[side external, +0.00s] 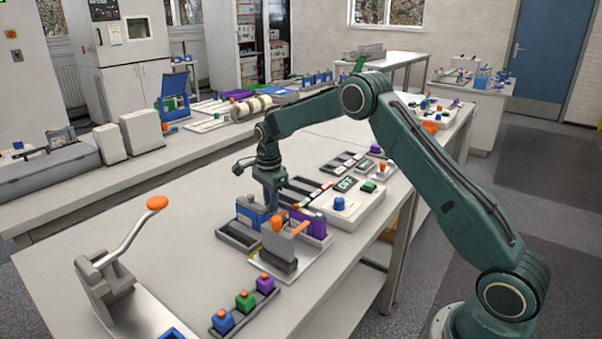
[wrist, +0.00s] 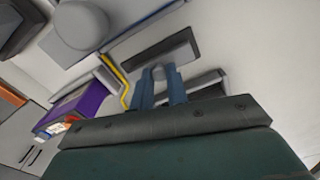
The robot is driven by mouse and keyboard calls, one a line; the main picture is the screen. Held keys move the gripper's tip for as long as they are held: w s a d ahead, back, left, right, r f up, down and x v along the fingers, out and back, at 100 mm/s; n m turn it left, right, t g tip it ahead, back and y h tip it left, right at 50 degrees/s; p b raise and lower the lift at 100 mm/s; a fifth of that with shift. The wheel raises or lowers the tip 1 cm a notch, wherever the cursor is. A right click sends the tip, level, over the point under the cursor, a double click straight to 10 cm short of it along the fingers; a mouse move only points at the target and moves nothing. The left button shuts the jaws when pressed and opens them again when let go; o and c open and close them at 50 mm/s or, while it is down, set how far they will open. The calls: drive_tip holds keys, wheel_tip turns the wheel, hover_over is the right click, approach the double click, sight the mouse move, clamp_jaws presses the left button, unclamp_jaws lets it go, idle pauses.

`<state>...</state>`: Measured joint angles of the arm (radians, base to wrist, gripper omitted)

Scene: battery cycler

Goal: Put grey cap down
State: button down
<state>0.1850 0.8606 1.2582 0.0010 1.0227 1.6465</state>
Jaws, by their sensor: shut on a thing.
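My gripper shows in the side external view (side external: 271,207), pointing down beside a blue box and behind a grey block with an orange knob (side external: 277,223). In the wrist view my gripper (wrist: 160,88) has its two blue-grey fingers shut on a small grey rounded thing, which looks like the grey cap (wrist: 158,73). A dark slotted tray or recess (wrist: 152,57) lies beyond the fingertips. The cap cannot be made out in the side external view; whether it touches anything below is unclear.
A purple box (side external: 311,222) stands right of my gripper and the blue box (side external: 250,212) left of it. A lever press (side external: 105,275) is at the front left. A rack (side external: 247,308) holds blue, green and purple items.

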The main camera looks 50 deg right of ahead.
drive_tip(key=shift+f, duration=0.2)
drive_tip(key=c, duration=1.4)
unclamp_jaws()
drive_tip(key=shift+r, duration=0.1)
wheel_tip(320, 180, up, 12)
drive_tip(key=shift+r, duration=0.1)
